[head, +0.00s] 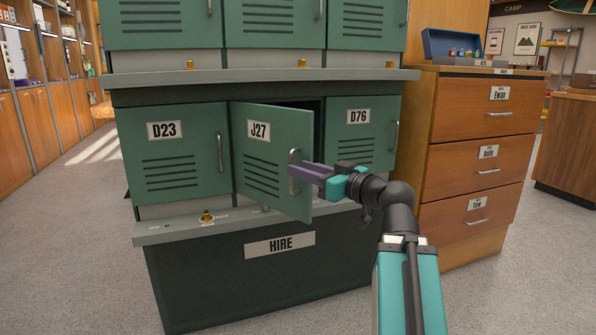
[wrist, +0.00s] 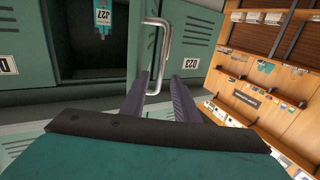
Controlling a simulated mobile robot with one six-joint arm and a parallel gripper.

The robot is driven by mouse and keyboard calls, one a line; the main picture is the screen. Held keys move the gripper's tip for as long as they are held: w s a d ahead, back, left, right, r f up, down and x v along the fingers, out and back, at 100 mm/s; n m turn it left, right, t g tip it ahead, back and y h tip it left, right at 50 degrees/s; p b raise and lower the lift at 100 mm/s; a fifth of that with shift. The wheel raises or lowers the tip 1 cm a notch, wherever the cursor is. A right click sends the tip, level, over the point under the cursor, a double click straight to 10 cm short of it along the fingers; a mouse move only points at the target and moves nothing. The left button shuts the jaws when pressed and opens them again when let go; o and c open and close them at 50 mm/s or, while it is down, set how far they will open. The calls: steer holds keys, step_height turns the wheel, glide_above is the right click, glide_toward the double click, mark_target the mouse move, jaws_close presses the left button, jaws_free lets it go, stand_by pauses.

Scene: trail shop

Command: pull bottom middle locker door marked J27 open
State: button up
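The green locker door marked J27 (head: 263,190) stands partly open in the bottom middle, swung out on its left side. A dark gap shows at its top right. Its silver handle (head: 295,171) is near the free edge. My gripper (head: 305,169) is at the handle. In the wrist view, which is upside down, the handle (wrist: 165,40) lies between the two purple fingers of my gripper (wrist: 160,80). The fingers are apart, with a gap wider than the handle bar. Any contact is unclear. The dark inside of the locker holds a teal item with a J27 label (wrist: 103,17).
Shut doors D23 (head: 175,165) and D76 (head: 352,140) flank it. A ledge (head: 235,222) with a brass knob (head: 206,217) runs below, over the HIRE panel (head: 280,244). A wooden drawer unit (head: 474,160) stands close on the right. The floor in front is clear.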

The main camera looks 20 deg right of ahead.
steer(key=shift+b+v, duration=1.3)
steer(key=shift+v, duration=0.6)
steer(key=shift+c, duration=0.4)
steer(key=shift+r, duration=0.2)
jaws_close()
step_height(320, 180, up, 21)
steer(key=p, duration=2.1)
steer(key=shift+f, duration=0.15)
steer(key=shift+r+p, duration=0.55)
